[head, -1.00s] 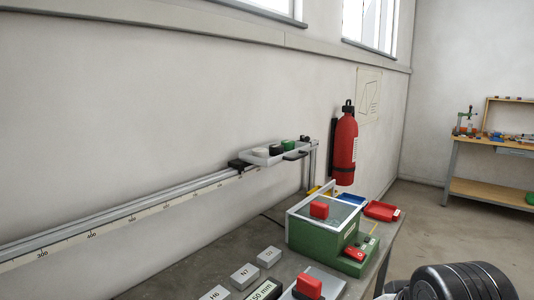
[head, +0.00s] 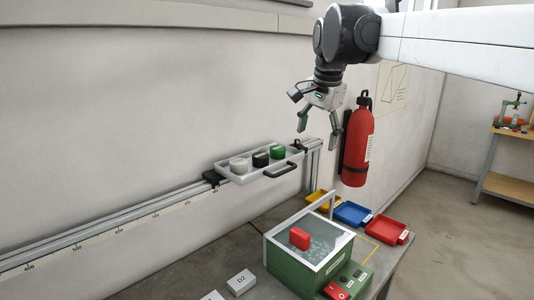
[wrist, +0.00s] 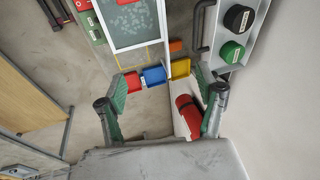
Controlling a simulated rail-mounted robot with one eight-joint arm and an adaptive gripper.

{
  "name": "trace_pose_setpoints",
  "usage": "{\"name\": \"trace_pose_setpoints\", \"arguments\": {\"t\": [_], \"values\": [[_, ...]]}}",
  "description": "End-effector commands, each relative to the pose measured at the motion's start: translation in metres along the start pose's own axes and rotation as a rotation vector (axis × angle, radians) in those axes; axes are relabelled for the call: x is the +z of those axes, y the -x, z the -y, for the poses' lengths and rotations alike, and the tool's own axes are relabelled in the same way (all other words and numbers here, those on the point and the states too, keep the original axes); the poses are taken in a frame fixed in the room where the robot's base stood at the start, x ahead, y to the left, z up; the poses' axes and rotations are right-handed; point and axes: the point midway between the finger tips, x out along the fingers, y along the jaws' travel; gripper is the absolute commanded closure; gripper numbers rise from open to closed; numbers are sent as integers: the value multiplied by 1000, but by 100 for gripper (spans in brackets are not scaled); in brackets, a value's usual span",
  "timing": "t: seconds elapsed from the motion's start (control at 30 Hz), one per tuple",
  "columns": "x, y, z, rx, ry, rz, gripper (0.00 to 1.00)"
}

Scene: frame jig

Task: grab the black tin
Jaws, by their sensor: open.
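The black tin (head: 261,160) stands in a light grey tray (head: 232,181), between a white tin (head: 238,165) and a green tin (head: 277,152). In the wrist view the black tin (wrist: 239,18) is at the top right, with the green tin (wrist: 231,52) just below it. My gripper (head: 319,135) is open and empty. In the head view it hangs above and to the right of the tray, apart from the tins. In the wrist view its fingers frame coloured bins, with the tins outside them to the right.
The tray sits at the end of a wall rail (head: 120,222) with a scale and has a dark handle (head: 280,171). A red fire extinguisher (head: 357,142) hangs on the wall right of my gripper. Below stand a green box with a glass lid (head: 318,247) and blue (head: 352,213), red and yellow bins.

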Motion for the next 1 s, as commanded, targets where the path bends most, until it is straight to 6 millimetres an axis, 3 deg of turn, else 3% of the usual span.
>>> {"name": "trace_pose_setpoints", "arguments": {"t": [0.03,0.2,0.5,0.8,1.0], "values": [[-9,5,20,11,-32,11,31],[-27,6,71,50,-158,43,31],[-44,-6,147,133,-377,82,31],[-40,-34,202,227,-592,97,31],[-29,-52,220,280,-704,95,31]]}}
